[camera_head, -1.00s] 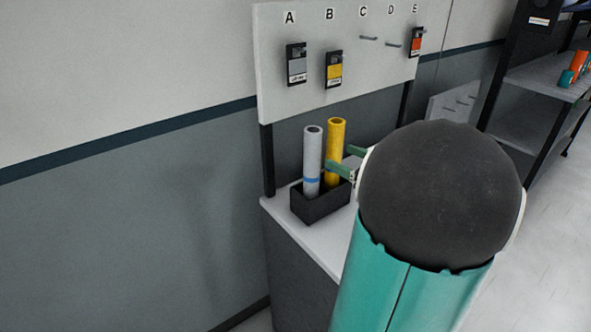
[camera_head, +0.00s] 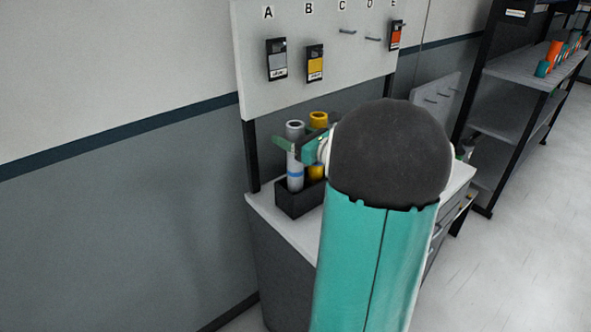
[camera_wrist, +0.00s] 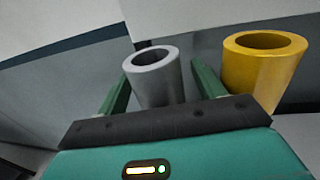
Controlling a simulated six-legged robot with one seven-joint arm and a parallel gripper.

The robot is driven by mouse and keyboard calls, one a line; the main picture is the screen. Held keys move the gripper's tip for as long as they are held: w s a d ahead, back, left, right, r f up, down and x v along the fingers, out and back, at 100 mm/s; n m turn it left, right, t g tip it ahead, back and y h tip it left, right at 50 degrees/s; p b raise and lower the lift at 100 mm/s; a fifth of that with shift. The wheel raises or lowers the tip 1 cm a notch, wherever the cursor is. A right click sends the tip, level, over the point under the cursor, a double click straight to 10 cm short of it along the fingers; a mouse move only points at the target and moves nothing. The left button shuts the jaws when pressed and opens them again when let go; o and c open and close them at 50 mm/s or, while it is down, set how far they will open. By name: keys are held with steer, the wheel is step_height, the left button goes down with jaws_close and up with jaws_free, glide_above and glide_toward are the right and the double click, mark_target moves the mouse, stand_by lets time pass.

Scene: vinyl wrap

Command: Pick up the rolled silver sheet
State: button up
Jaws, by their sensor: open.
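The rolled silver sheet (camera_head: 295,178) stands upright in a black box (camera_head: 291,203) on the workbench, with a blue band round it. In the wrist view its hollow top (camera_wrist: 156,72) rises between the two green fingers of my gripper (camera_wrist: 160,92). My gripper (camera_head: 290,146) is open around the upper part of the silver roll, one finger on each side. I cannot tell whether either finger touches it. The rolled yellow sheet (camera_head: 317,121) stands just right of it, outside the right finger, and also shows in the wrist view (camera_wrist: 262,72).
A white board (camera_head: 350,65) above the bench carries letters, hooks and hanging sample cards, including a silver card (camera_head: 277,60) and a yellow card (camera_head: 314,64). A shelf (camera_head: 520,68) with orange and teal items stands at right. The floor at right is clear.

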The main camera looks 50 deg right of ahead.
steer(key=shift+w, duration=0.45)
steer(key=c, duration=1.4)
steer(key=shift+r, duration=0.15)
